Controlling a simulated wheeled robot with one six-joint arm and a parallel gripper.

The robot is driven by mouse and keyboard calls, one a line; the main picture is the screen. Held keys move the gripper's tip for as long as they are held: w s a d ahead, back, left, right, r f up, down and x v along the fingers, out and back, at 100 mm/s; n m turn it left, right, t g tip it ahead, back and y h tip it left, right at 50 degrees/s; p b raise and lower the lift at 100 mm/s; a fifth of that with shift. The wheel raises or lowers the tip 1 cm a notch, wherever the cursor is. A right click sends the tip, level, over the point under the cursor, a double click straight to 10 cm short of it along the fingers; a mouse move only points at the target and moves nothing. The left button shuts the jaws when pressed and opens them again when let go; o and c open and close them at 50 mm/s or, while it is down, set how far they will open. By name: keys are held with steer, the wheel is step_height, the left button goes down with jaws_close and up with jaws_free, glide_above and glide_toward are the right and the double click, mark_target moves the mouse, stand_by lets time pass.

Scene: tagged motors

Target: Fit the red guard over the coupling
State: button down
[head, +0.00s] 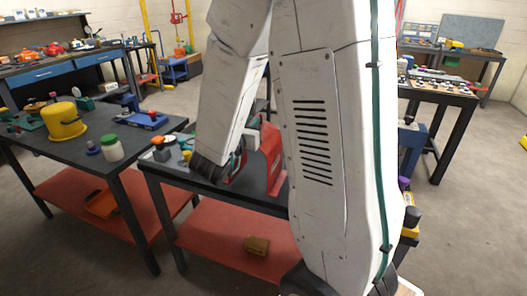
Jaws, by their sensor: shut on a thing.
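The red guard (271,158) is a bright red, upright, curved piece over the right part of the middle dark table, partly hidden by my arm. My gripper (237,163) is at its left side, at the end of my white arm, and is shut on it. The fingertips are small and mostly hidden by my wrist. I cannot tell whether the guard touches the table top. The coupling and the motor are not clearly visible; my arm and the guard cover that part of the table.
The middle table (168,170) holds small parts at its left end. The left table (73,152) carries a yellow pot (64,121), a white jar with a green lid (112,148) and a blue tool (147,119).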

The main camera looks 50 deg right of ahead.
steer(key=shift+w+d, duration=0.2)
steer(key=shift+w, duration=0.2)
steer(key=w+d+f, duration=0.4)
steer(key=w+d, duration=0.6)
steer(key=d, duration=0.1)
steer(key=shift+w+f, duration=0.15)
steer(key=shift+f, duration=0.25)
steer(key=shift+d+f, duration=0.1)
steer(key=shift+f, duration=0.05)
steer(key=c, duration=1.6)
jaws_free()
steer(key=shift+o, duration=0.5)
